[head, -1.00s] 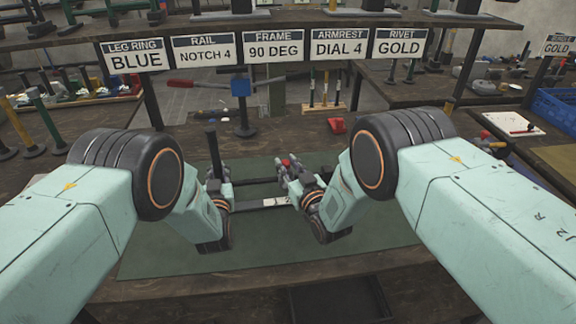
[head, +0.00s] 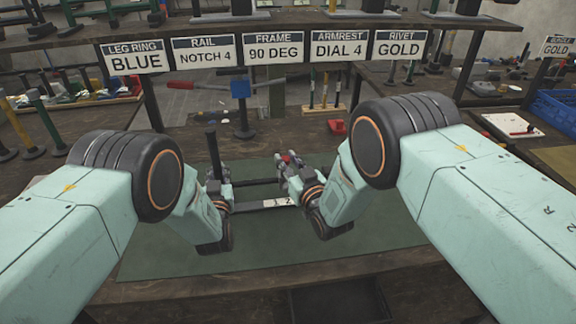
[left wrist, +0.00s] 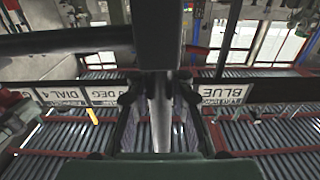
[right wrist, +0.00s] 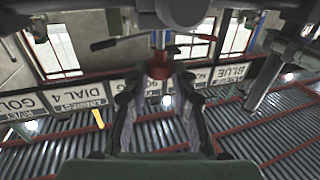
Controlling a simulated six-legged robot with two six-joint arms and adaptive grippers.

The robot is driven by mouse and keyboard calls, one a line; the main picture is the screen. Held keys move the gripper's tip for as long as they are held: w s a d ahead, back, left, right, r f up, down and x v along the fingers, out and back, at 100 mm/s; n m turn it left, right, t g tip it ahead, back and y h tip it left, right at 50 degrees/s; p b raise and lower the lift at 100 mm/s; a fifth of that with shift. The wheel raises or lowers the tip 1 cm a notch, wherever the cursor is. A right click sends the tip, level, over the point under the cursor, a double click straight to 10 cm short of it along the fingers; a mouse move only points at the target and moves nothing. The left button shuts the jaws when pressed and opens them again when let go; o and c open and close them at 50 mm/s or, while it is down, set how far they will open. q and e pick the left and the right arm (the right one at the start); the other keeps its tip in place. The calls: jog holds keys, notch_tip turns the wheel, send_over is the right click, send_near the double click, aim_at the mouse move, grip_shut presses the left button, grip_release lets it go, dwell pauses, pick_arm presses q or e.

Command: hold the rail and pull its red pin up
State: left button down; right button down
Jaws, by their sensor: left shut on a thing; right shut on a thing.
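The dark rail (head: 250,206) lies across the green mat, with a white marked plate (head: 280,202) near its right end. My left gripper (head: 220,186) is shut on the rail at its left end; in the left wrist view the fingers (left wrist: 160,95) close around a part at the centre. My right gripper (head: 287,168) is above the rail's right end, shut on the red pin (head: 286,158). The pin (right wrist: 160,68) also shows between the fingers in the right wrist view. The pin's lower end is hidden, so I cannot tell whether it is clear of the rail.
The green mat (head: 190,262) has free room in front of the grippers. A dark upright post (head: 213,155) stands by my left gripper. A red block (head: 337,126) lies behind the mat. A sign reads RAIL NOTCH 4 (head: 204,52). A blue crate (head: 556,108) is at right.

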jog(key=shift+r, duration=0.15)
jog(key=c, duration=1.1)
grip_release()
jog(key=shift+o, duration=0.2)
jog(key=v, duration=1.2)
jog(key=shift+w+r, duration=0.1)
